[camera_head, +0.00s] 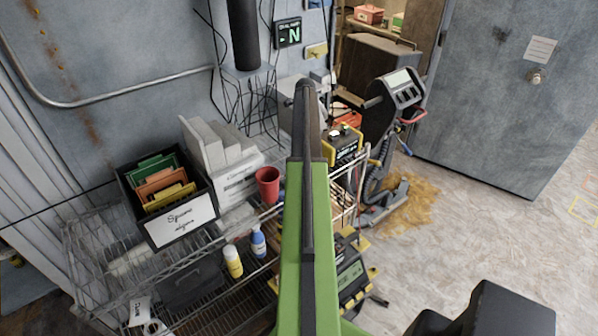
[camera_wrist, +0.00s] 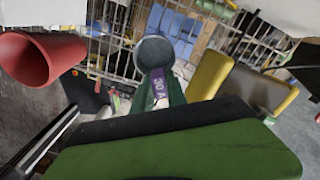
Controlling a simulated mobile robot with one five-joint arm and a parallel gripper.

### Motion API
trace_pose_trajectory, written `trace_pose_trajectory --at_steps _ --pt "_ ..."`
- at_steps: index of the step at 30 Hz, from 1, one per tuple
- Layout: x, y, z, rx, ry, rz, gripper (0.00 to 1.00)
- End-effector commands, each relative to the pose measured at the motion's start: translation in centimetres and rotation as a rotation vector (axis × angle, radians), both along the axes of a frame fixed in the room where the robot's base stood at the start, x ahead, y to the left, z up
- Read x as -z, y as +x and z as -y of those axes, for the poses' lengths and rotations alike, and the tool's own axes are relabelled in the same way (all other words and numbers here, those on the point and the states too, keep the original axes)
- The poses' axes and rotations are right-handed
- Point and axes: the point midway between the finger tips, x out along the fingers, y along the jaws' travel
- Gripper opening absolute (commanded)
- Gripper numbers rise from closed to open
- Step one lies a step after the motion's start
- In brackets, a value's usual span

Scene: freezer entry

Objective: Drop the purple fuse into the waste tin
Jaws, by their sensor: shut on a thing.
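The purple fuse (camera_wrist: 158,85) shows in the wrist view, with a purple "30 A" band and a round grey end cap toward the camera. My gripper (camera_wrist: 155,102), green and black, is shut on it. In the head view my green arm hides the fuse. A red tapered open cup, which looks like the waste tin (camera_head: 268,184), stands on the wire shelf just left of my arm. It also shows at the left of the wrist view (camera_wrist: 40,58), tilted in the picture and apart from the fuse. Its inside bottom is hidden in the head view.
A black bin of coloured folders (camera_head: 180,226) and a white box (camera_head: 240,181) stand left of the cup on the wire shelf. Yellow (camera_head: 233,262) and blue (camera_head: 258,241) bottles are below. A yellow-black device (camera_head: 342,145) is close right of my arm. Floor is open at right.

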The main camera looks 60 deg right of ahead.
Motion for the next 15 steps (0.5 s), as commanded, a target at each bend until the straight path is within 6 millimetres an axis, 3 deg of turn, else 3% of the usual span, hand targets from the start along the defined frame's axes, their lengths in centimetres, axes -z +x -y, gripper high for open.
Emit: trace_pose_trajectory --at_steps 2,10,11,15 --pt "1.31 0.08 -0.07 -0.001 0.0 0.0 0.0" --pt "1.19 0.19 -0.16 -0.003 0.0 0.0 0.0" --pt "1.19 0.19 -0.16 -0.003 0.0 0.0 0.19" --pt "1.19 0.22 -0.17 -0.003 0.0 0.0 0.37"
